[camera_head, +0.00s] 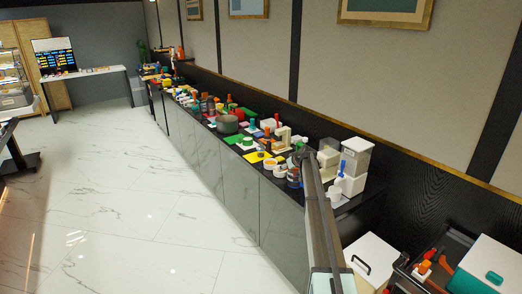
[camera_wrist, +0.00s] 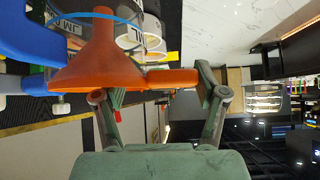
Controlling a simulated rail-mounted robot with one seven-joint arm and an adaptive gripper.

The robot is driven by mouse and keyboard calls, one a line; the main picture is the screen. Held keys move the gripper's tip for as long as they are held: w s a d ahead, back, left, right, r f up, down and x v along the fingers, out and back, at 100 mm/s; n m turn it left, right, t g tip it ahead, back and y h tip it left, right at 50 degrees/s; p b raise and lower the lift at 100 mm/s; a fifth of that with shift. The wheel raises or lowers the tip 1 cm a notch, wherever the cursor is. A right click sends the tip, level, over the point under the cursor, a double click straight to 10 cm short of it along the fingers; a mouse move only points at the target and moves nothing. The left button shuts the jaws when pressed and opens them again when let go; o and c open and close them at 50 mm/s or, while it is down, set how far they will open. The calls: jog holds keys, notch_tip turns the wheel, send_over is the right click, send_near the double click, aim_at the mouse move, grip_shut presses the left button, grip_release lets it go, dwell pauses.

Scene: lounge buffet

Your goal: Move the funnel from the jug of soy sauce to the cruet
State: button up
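An orange funnel (camera_wrist: 98,62) fills the left middle of the camera_wrist view, close to my gripper (camera_wrist: 158,75). Its spout points to the picture's top, toward the floor side. A short orange handle (camera_wrist: 172,78) sticks out to the right between my fingers, its end near the right fingertip. Labelled containers (camera_wrist: 132,38) stand behind the spout; I cannot tell which is the jug or the cruet. In the camera_head view my gripper is small over the counter.
A long dark counter (camera_head: 262,205) along the wall is crowded with jars, bottles and a pot (camera_head: 228,124). A blue object (camera_wrist: 27,40) lies close left of the funnel. Tall white dispensers (camera_head: 355,160) stand near my arm. The marble floor (camera_head: 130,200) is clear.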

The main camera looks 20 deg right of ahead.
jog(key=shift+a+f, duration=0.1)
jog(key=shift+f, duration=0.05)
jog(key=c, duration=0.7)
jog(key=shift+r, duration=0.45)
jog(key=c, duration=0.3)
jog(key=shift+r, duration=2.05)
grip_shut()
jog(key=shift+r, duration=0.1)
